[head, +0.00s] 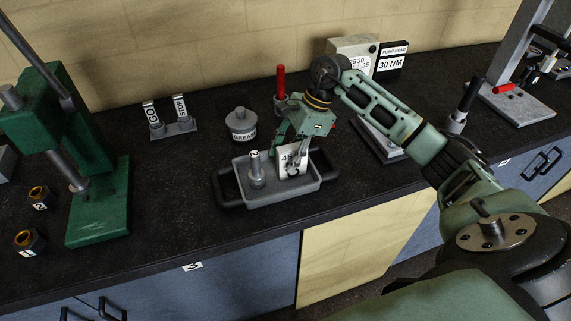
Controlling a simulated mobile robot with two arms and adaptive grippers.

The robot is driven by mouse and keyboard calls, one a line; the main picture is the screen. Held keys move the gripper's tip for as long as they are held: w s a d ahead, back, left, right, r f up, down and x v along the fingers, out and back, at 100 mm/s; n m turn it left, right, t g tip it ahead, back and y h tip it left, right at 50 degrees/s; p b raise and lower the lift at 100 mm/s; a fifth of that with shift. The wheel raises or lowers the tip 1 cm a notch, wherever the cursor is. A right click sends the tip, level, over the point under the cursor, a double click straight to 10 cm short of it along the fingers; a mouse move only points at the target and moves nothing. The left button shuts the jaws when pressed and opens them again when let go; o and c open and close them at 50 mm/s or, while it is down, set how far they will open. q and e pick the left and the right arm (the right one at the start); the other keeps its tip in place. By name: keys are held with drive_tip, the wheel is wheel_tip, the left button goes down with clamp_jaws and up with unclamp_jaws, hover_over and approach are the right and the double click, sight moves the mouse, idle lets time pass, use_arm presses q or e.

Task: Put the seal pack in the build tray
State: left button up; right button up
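A white pack (287,162) with dark print, which looks like the seal pack, stands upright in the right part of the grey build tray (240,196). My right gripper (290,152) reaches down over the tray, with its fingers close around the pack. Part of the pack is hidden by a finger, and I cannot tell whether the fingers grip it or stand apart from it. A grey pump-like part (256,172) with a round tag stands in the tray, left of the pack. My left gripper is not in view.
A grey grease pot (241,124) and a red-handled tool (281,82) stand behind the tray. A green press (100,200) and two numbered dark nuts (29,242) are at left. A small labelled stand (173,128) is at back left. The bench between press and tray is clear.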

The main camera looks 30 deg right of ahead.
drive_tip(key=b+v, duration=0.2)
drive_tip(key=v, duration=0.6)
drive_tip(key=shift+d, duration=0.1)
drive_tip(key=shift+d+r+b, duration=0.2)
drive_tip(key=shift+r+b, duration=0.1)
drive_tip(key=shift+r, duration=0.25)
